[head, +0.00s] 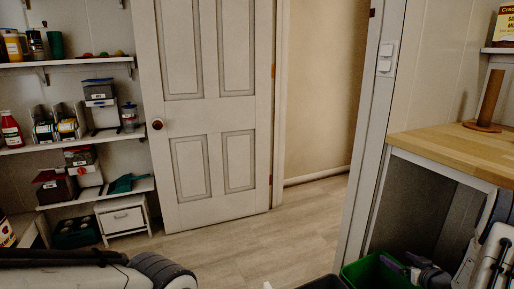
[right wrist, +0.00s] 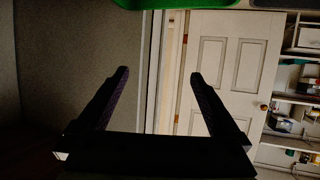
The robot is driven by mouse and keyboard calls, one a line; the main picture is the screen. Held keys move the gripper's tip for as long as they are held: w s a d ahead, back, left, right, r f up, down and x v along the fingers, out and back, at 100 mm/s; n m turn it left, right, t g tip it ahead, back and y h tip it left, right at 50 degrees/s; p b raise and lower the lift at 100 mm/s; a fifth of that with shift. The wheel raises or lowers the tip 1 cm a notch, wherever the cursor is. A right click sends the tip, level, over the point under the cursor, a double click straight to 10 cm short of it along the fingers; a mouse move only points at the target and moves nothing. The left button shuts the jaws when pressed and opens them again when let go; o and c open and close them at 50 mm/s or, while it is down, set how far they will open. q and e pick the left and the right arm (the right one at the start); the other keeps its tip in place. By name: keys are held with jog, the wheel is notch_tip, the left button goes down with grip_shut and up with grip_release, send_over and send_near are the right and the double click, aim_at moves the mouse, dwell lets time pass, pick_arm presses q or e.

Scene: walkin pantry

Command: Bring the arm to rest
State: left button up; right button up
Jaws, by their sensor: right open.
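My right gripper (head: 402,266) is low at the bottom right of the head view, in front of the green bin as seen from there. In the right wrist view its two dark fingers (right wrist: 159,74) stand wide apart with nothing between them. My right arm comes in from the right edge, beside the wooden counter. Part of my left arm (head: 100,272) shows at the bottom left; its gripper is out of view.
A green bin (head: 372,274) is at the bottom right, below the wooden counter (head: 455,147) with its wooden post (head: 490,97). A white door (head: 207,120) stands at the middle. Stocked shelves (head: 75,144) line the left. The floor (head: 255,245) between is clear.

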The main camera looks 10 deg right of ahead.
jog(key=s+a+r+n+g+y+p, duration=0.2)
jog(key=a+r+n+y+p, duration=0.3)
jog(key=a+r+p, duration=1)
jog(key=s+a+r+n+g+y+p, duration=0.2)
jog(key=a+r+n+y+p, duration=0.3)
jog(key=a+r+p, duration=1.1)
jog(key=shift+s+a+r+n+g+y+p, duration=0.35)
jog(key=shift+s+r+y+p, duration=0.55)
jog(key=shift+p, duration=2)
jog(key=shift+w+d+r+h, duration=0.1)
jog(key=shift+w+r+h, duration=0.1)
jog(key=shift+w+h, duration=0.1)
